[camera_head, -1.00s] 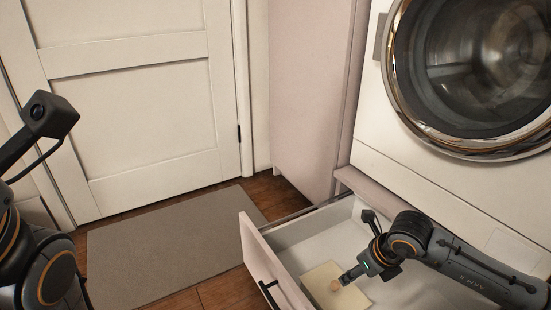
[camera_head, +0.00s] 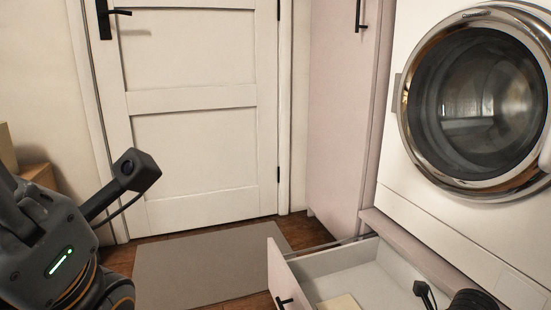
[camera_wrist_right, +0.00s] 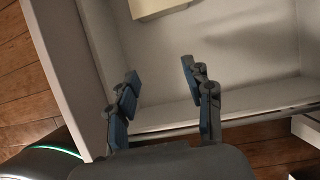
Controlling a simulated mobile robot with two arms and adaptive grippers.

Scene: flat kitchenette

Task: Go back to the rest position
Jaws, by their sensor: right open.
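My right gripper (camera_wrist_right: 161,75) is open in the right wrist view, with nothing between its blue-padded fingers. It is over the open drawer (camera_wrist_right: 225,60). In the head view only a small part of my right arm shows at the bottom right, and its fingers are out of frame. Part of my left gripper (camera_head: 22,205) shows at the left edge of the head view; its fingertips are cut off.
The drawer (camera_head: 325,263) stands open below the washing machine (camera_head: 475,110), with a pale flat item (camera_head: 340,302) inside. A grey mat (camera_head: 205,265) lies before the closed white door (camera_head: 200,150). Boxes (camera_head: 38,176) stand at the left.

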